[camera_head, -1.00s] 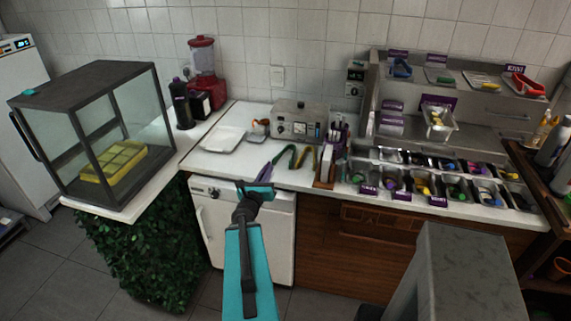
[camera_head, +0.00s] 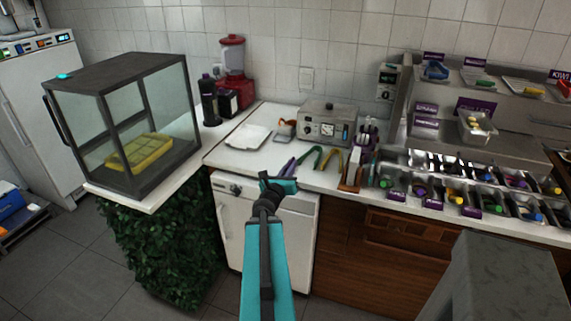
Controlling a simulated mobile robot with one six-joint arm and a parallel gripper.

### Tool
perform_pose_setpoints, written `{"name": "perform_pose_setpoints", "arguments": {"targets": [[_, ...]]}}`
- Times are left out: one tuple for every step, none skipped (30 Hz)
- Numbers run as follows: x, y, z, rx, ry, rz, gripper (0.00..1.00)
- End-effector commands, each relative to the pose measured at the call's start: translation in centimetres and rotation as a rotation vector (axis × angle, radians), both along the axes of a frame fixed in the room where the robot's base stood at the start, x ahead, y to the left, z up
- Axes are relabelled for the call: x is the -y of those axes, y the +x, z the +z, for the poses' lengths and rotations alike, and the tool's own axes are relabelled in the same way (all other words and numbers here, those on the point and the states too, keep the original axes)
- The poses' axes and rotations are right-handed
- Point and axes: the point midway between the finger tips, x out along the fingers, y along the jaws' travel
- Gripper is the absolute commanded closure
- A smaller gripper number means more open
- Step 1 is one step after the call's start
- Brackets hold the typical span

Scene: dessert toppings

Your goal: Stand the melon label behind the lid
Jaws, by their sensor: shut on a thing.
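My gripper (camera_head: 279,184) is in front of the white counter's front edge, above the small white appliance door. The label at the rack's upper right (camera_head: 558,77) appears to read KIWI. I cannot tell which label, if any, is the melon one. I cannot pick out the lid with certainty.
Tongs (camera_head: 308,160) lie on the counter (camera_head: 232,163) in front of a steel machine (camera_head: 328,123). A white tray (camera_head: 248,137) is left of them. A glass case (camera_head: 125,130) stands at left, a red blender (camera_head: 233,70) behind. Topping bins (camera_head: 455,198) fill the right.

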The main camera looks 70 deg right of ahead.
Motion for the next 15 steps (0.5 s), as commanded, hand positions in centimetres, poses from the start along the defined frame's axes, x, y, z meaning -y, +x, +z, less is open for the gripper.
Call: {"name": "perform_pose_setpoints", "arguments": {"targets": [[0.1, 0.1, -0.4, 0.001, -0.002, 0.001, 1.0], [0.2, 0.1, -0.4, 0.001, -0.002, 0.001, 1.0], [0.3, 0.2, -0.4, 0.001, -0.002, 0.001, 1.0], [0.3, 0.2, -0.4, 0.002, -0.002, 0.003, 1.0], [0.4, 0.3, -0.3, 0.002, -0.003, 0.003, 1.0], [0.5, 0.3, -0.4, 0.001, -0.003, 0.002, 1.0], [0.6, 0.3, -0.4, 0.001, -0.002, 0.0, 1.0], [0.7, 0.4, -0.5, 0.002, -0.002, 0.0, 1.0], [0.8, 0.4, -0.5, 0.001, -0.002, -0.001, 1.0], [0.8, 0.4, -0.5, 0.001, -0.001, -0.002, 1.0], [0.9, 0.5, -0.5, 0.002, -0.002, -0.003, 1.0], [1.0, 0.5, -0.5, 0.0, -0.002, -0.003, 1.0], [1.1, 0.5, -0.5, 0.0, -0.002, -0.004, 1.0], [1.2, 0.6, -0.6, 0.001, -0.001, -0.004, 1.0], [1.2, 0.6, -0.6, 0.0, -0.001, -0.004, 1.0]]}}
